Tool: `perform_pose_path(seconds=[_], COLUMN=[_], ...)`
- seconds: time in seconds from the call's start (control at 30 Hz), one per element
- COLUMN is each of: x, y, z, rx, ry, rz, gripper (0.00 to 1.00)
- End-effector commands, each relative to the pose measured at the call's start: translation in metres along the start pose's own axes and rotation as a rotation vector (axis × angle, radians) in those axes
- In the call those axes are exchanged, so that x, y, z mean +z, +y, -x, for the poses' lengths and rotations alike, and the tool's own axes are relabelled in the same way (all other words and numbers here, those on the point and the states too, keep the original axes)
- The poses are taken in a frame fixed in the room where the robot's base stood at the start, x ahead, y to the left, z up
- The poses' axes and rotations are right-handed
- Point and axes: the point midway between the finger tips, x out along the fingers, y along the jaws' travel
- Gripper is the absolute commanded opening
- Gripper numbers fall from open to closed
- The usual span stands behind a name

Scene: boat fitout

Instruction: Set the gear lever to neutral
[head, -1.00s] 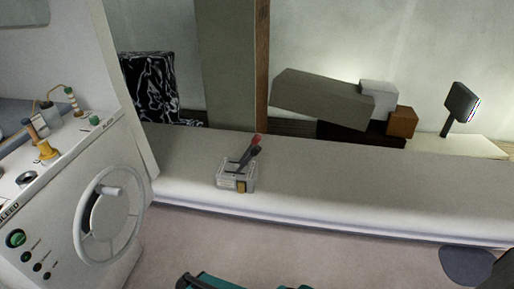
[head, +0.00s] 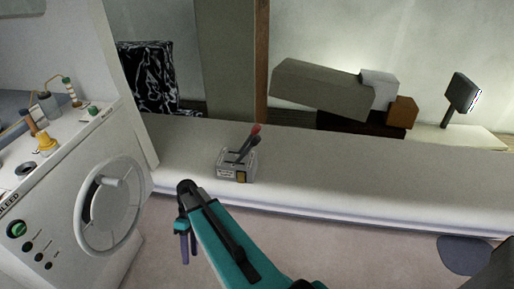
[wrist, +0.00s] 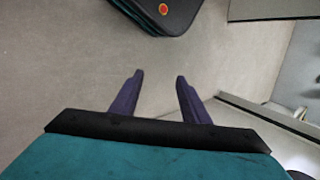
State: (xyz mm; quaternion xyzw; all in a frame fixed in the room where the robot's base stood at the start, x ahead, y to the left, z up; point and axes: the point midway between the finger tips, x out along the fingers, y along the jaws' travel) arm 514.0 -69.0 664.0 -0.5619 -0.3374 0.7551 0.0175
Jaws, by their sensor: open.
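The gear lever unit (head: 236,167) is a small pale box on the long white ledge. Two levers rise from it: one with a red knob (head: 256,129) and one with a dark grey knob (head: 255,141). Both lean up and to the right in the head view. My gripper (head: 189,262) hangs in front of the ledge, below and left of the box, pointing down. In the wrist view my gripper (wrist: 159,77) shows two purple fingers apart with only floor between them. The levers are not in the wrist view.
A white console with a handwheel (head: 111,205) stands at the left. The white ledge (head: 360,178) is clear to the right of the lever box. Grey, white and brown boxes (head: 322,90) and a dark screen (head: 463,93) are behind it.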

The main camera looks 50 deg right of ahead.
Motion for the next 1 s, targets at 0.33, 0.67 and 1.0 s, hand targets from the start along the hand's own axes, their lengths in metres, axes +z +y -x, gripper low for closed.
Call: perform_pose_path(seconds=[0.33, 0.67, 1.0], x=[0.003, 0.042, 0.117], y=[0.043, 0.076, 0.099], z=[0.131, 0.255, 0.38], rx=[0.029, 0.098, 0.206], ry=[0.171, 0.321, 0.462], rz=[0.036, 0.035, -0.007], gripper=[0.42, 0.42, 0.42])
